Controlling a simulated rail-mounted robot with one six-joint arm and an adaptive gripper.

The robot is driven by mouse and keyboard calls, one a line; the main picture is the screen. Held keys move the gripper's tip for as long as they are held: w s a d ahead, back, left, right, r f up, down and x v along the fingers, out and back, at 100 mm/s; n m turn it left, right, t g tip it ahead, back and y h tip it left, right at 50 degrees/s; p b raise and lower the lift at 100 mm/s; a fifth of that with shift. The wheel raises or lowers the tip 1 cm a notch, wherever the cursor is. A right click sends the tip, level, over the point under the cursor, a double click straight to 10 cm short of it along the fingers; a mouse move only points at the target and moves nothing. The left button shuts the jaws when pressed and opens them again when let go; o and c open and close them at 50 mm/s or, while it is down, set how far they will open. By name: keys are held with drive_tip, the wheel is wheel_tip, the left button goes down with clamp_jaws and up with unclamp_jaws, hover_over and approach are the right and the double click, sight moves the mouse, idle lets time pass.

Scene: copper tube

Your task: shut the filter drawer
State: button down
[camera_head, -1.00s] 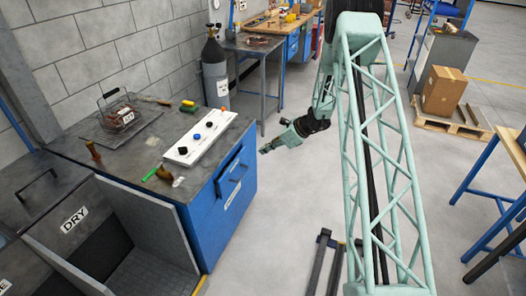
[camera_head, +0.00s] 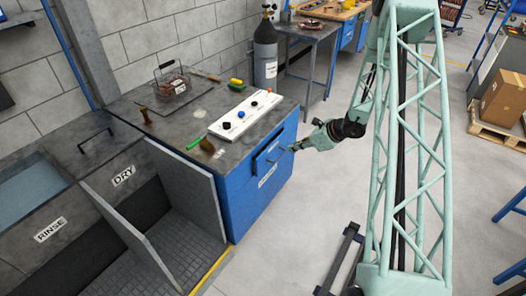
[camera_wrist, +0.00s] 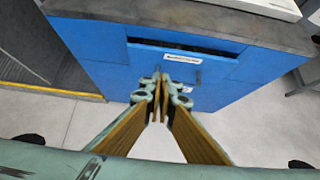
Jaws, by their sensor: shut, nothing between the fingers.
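The blue filter drawer (camera_head: 272,162) is in the front of the blue cabinet, below the grey worktop. It has a dark bar along its upper part and a white label whose text I cannot read. In the wrist view the drawer front (camera_wrist: 205,72) shows a dark gap above it, so it looks slightly out. My gripper (camera_head: 293,148) is shut and empty, its tips pointing at the drawer front. In the wrist view my gripper (camera_wrist: 161,76) overlaps the drawer front just left of and below the label. I cannot tell whether it touches.
On the worktop are a white control panel (camera_head: 244,114), a wire basket (camera_head: 172,85) and brushes. Bins marked DRY and RINSE (camera_head: 50,229) adjoin the cabinet at left. A gas cylinder (camera_head: 265,50) stands behind. The floor right of the cabinet is clear near my gripper.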

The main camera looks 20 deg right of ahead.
idle(0.4)
drive_tip(key=b, duration=0.3)
approach(266, 149)
drive_tip(key=shift+w+a+f, duration=0.3)
drive_tip(key=shift+w+f, duration=0.1)
drive_tip(key=shift+f, duration=0.5)
drive_tip(key=shift+w+a+f, duration=0.3)
drive_tip(key=shift+w+f, duration=0.1)
drive_tip(key=shift+f, duration=0.55)
drive_tip(key=shift+w+a+f, duration=0.3)
drive_tip(key=shift+w+f, duration=0.15)
drive_tip(key=shift+f, duration=0.45)
drive_tip(key=shift+w+a, duration=0.35)
drive_tip(key=shift+w, duration=0.2)
drive_tip(key=shift+w+a, duration=0.35)
drive_tip(key=shift+w, duration=0.2)
drive_tip(key=shift+s, duration=0.1)
